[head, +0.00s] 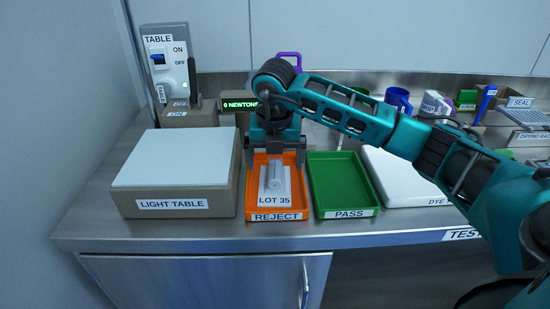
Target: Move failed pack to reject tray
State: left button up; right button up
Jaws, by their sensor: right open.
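The pack (275,184), a pale card with a silvery raised part and the label "LOT 35", lies in the orange reject tray (249,210). My right gripper (275,163) is open, pointing down just above the far part of that tray and the pack's far end. I cannot tell whether its fingers touch the pack. My left gripper is not in the head view.
The light table (178,158) stands left of the reject tray. The green pass tray (338,180) is empty to its right, with a white dye tray (405,177) beyond. A display reading "0 NEWTONS" (239,105) and several mugs stand at the back.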

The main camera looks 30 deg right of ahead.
aim_at(275, 172)
jog(key=shift+s+a+r+p, duration=0.1)
jog(key=shift+s+r+p, duration=0.1)
jog(key=shift+r+p, duration=0.7)
jog(key=shift+s+a+r+p, duration=0.15)
jog(key=shift+r+p, duration=0.3)
jog(key=shift+r, duration=0.7)
